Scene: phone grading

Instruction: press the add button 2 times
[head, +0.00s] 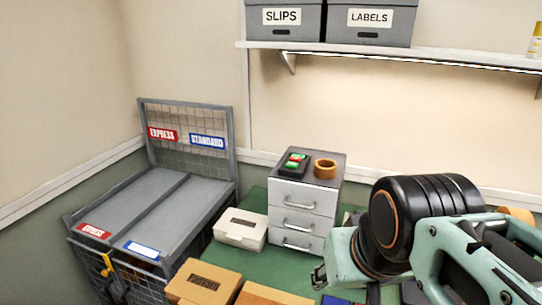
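A small black button box (292,164) with green and red buttons sits on top of a grey drawer unit (302,205). Its markings are too small to read, so I cannot tell which button is the add button. My arm comes in from the right, in front of the table. What seems to be part of my gripper (318,277) shows at the lower left end of the arm, in front of and below the drawer unit and apart from the button box. Its fingertips cannot be made out, nor whether it holds anything.
A roll of brown tape (325,168) stands right beside the button box. A white slotted box (241,229) and a brown slotted box (204,284) are on the green table. A grey rack (152,205) with EXPRESS and STANDARD labels stands left. A shelf (400,54) holds grey boxes above.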

